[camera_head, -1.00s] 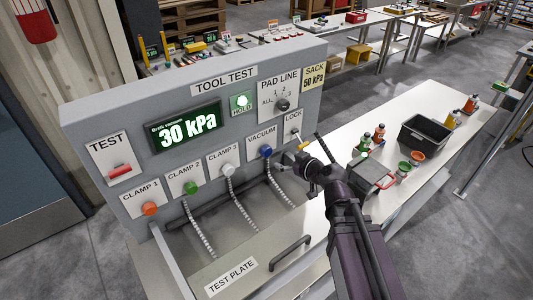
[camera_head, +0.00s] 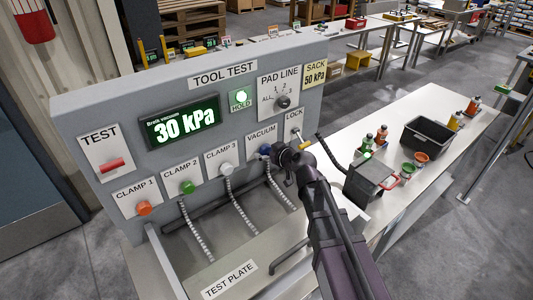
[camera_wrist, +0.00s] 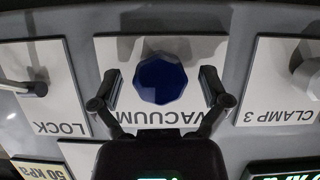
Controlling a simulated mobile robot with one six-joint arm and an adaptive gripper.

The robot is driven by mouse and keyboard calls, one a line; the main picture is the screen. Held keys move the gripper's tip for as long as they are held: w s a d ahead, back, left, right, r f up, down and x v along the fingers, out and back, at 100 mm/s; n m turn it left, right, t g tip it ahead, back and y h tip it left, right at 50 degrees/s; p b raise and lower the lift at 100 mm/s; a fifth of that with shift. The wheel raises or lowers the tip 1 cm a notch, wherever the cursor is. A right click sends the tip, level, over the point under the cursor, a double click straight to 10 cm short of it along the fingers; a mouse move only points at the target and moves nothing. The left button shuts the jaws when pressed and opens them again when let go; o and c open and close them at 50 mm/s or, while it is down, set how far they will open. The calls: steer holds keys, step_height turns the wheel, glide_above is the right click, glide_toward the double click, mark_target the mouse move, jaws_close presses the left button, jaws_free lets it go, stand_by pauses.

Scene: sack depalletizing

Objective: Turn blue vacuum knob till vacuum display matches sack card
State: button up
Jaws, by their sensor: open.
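The blue vacuum knob (camera_head: 265,149) sits on the panel under the VACUUM label, partly hidden by my gripper in the head view. In the wrist view the knob (camera_wrist: 160,79) is between the two fingers of my open gripper (camera_wrist: 161,90), with a gap on each side. My gripper (camera_head: 283,157) is close in front of the knob in the head view. The vacuum display (camera_head: 180,122) reads 30 kPa in white on green. The yellow sack card (camera_head: 315,75) at the top right reads SACK 50 kPa.
The LOCK lever (camera_head: 302,144) is just right of the knob. The white CLAMP 3 knob (camera_head: 226,169) is to its left, with green and orange knobs further left. A PAD LINE selector (camera_head: 283,101) is above. A black bin (camera_head: 426,136) and bottles stand on the right table.

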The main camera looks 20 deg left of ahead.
steer(key=c, duration=1.1)
steer(key=shift+c, duration=0.2)
steer(key=shift+m, duration=0.3)
steer(key=m+g+y, duration=0.1)
steer(key=m+g, duration=0.1)
steer(key=shift+w+m+y+b, duration=0.1)
steer(key=shift+m+y+b, duration=0.2)
steer(key=shift+m+b, duration=0.1)
steer(key=m+g+y+b, duration=0.1)
steer(key=m, duration=0.2)
steer(key=shift+f+y+b, duration=0.15)
steer(key=shift+y+b, duration=0.15)
steer(key=shift+b, duration=0.05)
steer(key=m+g+y+b, duration=0.1)
steer(key=m+b, duration=0.1)
steer(key=m, duration=0.1)
steer(key=shift+m+y, duration=0.3)
steer(key=shift+m+g+y+b, duration=0.3)
steer(key=shift+m+y+b, duration=0.4)
steer(key=shift+m+b, duration=0.75)
steer(key=shift+r+m, duration=0.2)
steer(key=shift+m, duration=0.15)
